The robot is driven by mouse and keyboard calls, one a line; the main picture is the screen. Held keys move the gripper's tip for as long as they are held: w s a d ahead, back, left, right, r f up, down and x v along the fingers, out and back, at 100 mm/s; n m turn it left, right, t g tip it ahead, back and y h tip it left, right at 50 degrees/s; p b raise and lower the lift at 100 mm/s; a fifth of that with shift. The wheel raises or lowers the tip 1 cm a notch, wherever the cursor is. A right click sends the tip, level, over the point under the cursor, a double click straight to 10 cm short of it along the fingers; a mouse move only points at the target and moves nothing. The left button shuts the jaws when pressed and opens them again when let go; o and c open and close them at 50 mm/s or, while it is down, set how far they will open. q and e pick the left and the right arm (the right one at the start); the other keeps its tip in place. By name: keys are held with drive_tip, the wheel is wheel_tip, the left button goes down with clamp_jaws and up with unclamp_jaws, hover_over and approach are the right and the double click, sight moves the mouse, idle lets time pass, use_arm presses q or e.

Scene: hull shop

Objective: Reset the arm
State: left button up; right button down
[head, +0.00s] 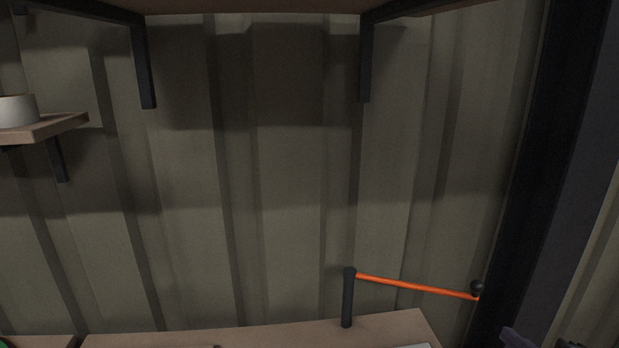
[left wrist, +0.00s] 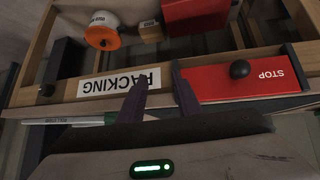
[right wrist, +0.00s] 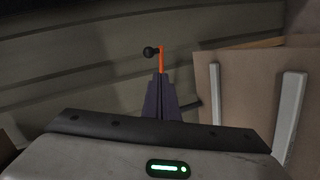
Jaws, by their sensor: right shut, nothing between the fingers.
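The arm is a thin orange bar (head: 415,286) in the head view, running from the top of a black post (head: 347,298) rightward and slightly down to a black ball knob (head: 477,287). In the right wrist view the orange bar (right wrist: 162,60) and the knob (right wrist: 150,52) show just beyond my right fingertips; I cannot tell whether they touch. My right gripper (right wrist: 160,76) is shut and empty; a bit of it shows at the head view's lower right corner. My left gripper (left wrist: 160,78) is open in the left wrist view, its fingers over a drawer front labelled PACKING.
A red STOP panel (left wrist: 240,82) with a black knob (left wrist: 239,69) is right of my left fingers. An orange-and-white roll (left wrist: 102,38) lies behind. A wooden shelf (head: 62,127) holds a white round object (head: 17,111). A dark upright (head: 545,170) stands right of the bar.

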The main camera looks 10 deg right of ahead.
drive_tip(key=s+a+f+m+g, duration=0.25)
drive_tip(key=s+f, duration=0.35)
drive_tip(key=f, duration=0.4)
drive_tip(key=s+a+f+m+g, duration=0.2)
drive_tip(key=s+f+m, duration=0.3)
drive_tip(key=f, duration=0.4)
drive_tip(key=s+a+f+m+y, duration=0.1)
drive_tip(key=s+a+f+y, duration=0.1)
drive_tip(key=a, duration=0.9)
drive_tip(key=s+a+f+m+g+y, duration=0.1)
drive_tip(key=a+f, duration=0.4)
drive_tip(key=a, duration=0.7)
drive_tip(key=shift+s+f+m+y, duration=0.15)
drive_tip(key=shift+s+m+y, duration=0.35)
drive_tip(key=shift+y, duration=0.6)
drive_tip(key=shift+s+d, duration=0.1)
